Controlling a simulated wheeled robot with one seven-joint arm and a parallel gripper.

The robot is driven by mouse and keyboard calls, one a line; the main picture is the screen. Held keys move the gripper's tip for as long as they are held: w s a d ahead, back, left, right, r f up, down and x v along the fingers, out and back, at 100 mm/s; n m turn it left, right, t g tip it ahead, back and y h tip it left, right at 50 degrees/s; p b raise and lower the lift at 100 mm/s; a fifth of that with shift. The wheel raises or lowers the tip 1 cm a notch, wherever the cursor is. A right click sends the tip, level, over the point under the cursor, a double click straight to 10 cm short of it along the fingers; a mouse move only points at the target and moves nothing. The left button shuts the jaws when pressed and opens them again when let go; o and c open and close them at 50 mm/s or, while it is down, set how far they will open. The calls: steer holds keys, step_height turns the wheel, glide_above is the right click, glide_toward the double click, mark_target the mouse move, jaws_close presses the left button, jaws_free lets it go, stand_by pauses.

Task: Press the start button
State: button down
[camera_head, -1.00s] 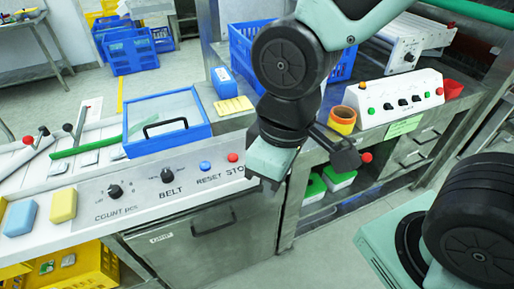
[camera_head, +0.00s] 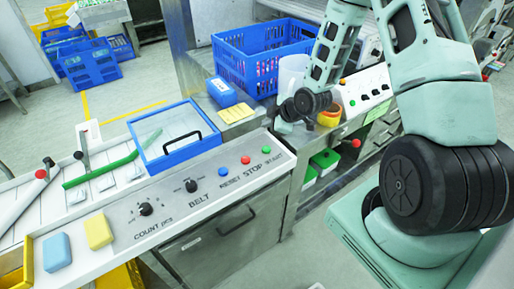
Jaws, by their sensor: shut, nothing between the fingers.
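The front control panel (camera_head: 205,205) carries a row of buttons at its right end. A green button (camera_head: 265,149) by the START label sits rightmost, with the red STOP button (camera_head: 246,160) and the blue RESET button (camera_head: 223,171) to its left. My gripper (camera_head: 284,127) is shut and empty. It appears just above and right of the green button, near the panel's right end, and looks apart from it. Its fingertips are small and partly hidden by my wrist. The green button is in plain view.
A hinged clear cover with a blue frame (camera_head: 167,152) stands left of the buttons. A blue crate (camera_head: 240,62), tape rolls (camera_head: 330,118) and a second control box (camera_head: 362,92) stand behind and right. The floor in front of the panel is free.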

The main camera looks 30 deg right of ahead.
steer(key=shift+d+f+t, duration=0.3)
steer(key=shift+d, duration=0.25)
steer(key=b, duration=0.5)
glide_above(269, 150)
step_height(269, 150, down, 8)
steer(key=shift+r, duration=0.2)
steer(key=shift+f+b, duration=0.5)
steer(key=shift+f, duration=0.1)
stand_by(1.2)
steer(key=shift+f+b, duration=0.4)
steer(key=shift+b, duration=0.1)
